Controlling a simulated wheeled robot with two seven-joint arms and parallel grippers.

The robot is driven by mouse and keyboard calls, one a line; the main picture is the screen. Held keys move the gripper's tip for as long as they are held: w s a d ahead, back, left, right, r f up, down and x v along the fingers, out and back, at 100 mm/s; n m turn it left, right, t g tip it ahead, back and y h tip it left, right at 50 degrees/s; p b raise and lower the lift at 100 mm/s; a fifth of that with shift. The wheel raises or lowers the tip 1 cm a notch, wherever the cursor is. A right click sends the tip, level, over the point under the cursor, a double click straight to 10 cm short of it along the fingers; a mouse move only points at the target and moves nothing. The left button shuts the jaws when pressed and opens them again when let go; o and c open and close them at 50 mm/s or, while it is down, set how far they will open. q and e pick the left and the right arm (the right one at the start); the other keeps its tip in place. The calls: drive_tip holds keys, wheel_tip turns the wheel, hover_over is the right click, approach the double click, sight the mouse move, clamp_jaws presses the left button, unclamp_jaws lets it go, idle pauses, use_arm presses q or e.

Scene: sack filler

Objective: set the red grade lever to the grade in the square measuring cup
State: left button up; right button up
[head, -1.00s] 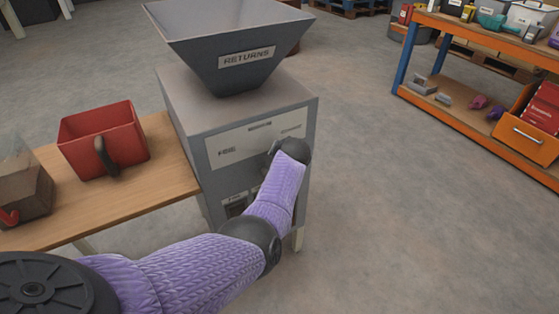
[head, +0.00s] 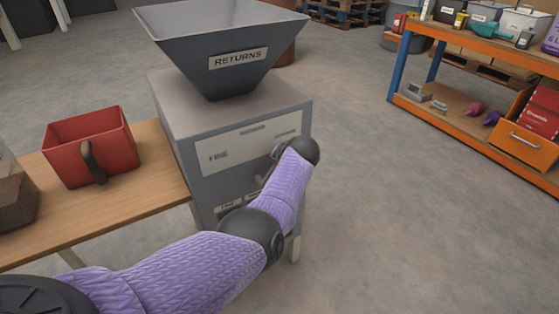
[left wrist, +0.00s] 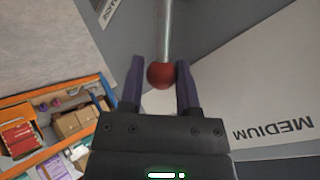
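The red square measuring cup (head: 112,150), with a dark handle on its near side, stands on the wooden table in the head view; its contents cannot be made out. The grade lever's red ball knob (left wrist: 160,75) is on a metal rod in the left wrist view. My left gripper (left wrist: 160,66) is open, its fingers on either side of the knob, with a slight gap at the left finger. The word MEDIUM (left wrist: 273,129) shows upside down on the white panel to the right. In the head view my arm hides the lever. My right gripper is not in view.
The grey machine (head: 168,105) carries a hopper marked RETURNS (head: 185,50) and a white scale panel (head: 225,155) with FINE at its left. The wooden table (head: 130,210) adjoins it. An orange shelf (head: 455,130) stands at right, with open floor between.

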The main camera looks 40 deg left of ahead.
use_arm(q)
drive_tip(key=shift+o, duration=0.3)
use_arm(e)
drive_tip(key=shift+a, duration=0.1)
use_arm(q)
drive_tip(key=p+v, duration=0.8)
drive_tip(key=v, duration=0.2)
drive_tip(key=shift+p, duration=0.35)
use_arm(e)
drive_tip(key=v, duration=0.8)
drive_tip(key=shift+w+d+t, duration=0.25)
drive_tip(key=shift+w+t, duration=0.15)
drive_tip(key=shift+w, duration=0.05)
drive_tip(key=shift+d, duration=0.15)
use_arm(q)
drive_tip(key=shift+f, duration=0.1)
